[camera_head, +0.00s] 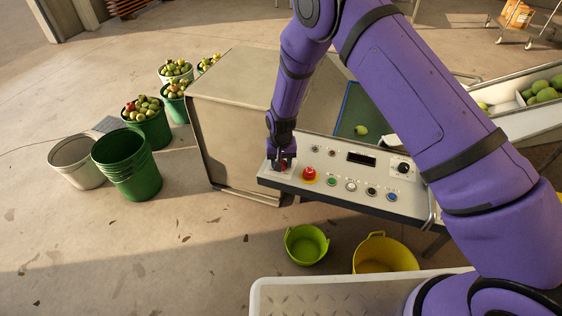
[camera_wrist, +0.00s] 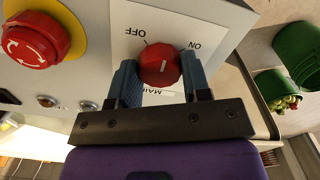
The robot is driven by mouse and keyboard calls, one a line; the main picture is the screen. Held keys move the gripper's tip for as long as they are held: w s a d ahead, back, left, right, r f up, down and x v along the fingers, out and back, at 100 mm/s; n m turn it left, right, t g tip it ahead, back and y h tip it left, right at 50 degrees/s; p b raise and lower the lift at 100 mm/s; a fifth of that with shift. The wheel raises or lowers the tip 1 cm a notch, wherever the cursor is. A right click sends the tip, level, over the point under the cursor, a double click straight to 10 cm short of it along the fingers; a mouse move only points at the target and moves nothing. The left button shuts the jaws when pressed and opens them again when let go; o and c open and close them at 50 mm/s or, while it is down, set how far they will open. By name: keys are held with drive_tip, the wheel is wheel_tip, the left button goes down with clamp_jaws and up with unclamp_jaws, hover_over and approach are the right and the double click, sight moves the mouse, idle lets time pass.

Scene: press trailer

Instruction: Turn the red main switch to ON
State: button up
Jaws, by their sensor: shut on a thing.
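The red main switch (camera_wrist: 160,65) is a round knob on a white plate marked OFF at the upper left and ON at the upper right in the wrist view. Its white line stands almost upright, between the two marks. My gripper (camera_wrist: 160,76) is shut on the knob, one blue finger on each side. In the head view my gripper (camera_head: 281,157) reaches down to the left end of the control panel (camera_head: 344,192) and mostly hides the switch (camera_head: 279,165).
A red emergency button (camera_wrist: 34,40) on a yellow base sits beside the switch; it also shows in the head view (camera_head: 309,173). Several small buttons and a black knob (camera_head: 403,168) line the panel. Green buckets (camera_head: 127,165) stand on the floor to the left.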

drive_tip(key=m, duration=0.4)
drive_tip(key=shift+m, duration=0.3)
drive_tip(key=m, duration=0.4)
drive_tip(key=shift+m, duration=0.4)
drive_tip(key=o, duration=0.9)
drive_tip(key=shift+r, duration=0.1)
wheel_tip(320, 180, up, 11)
drive_tip(key=shift+f, duration=0.15)
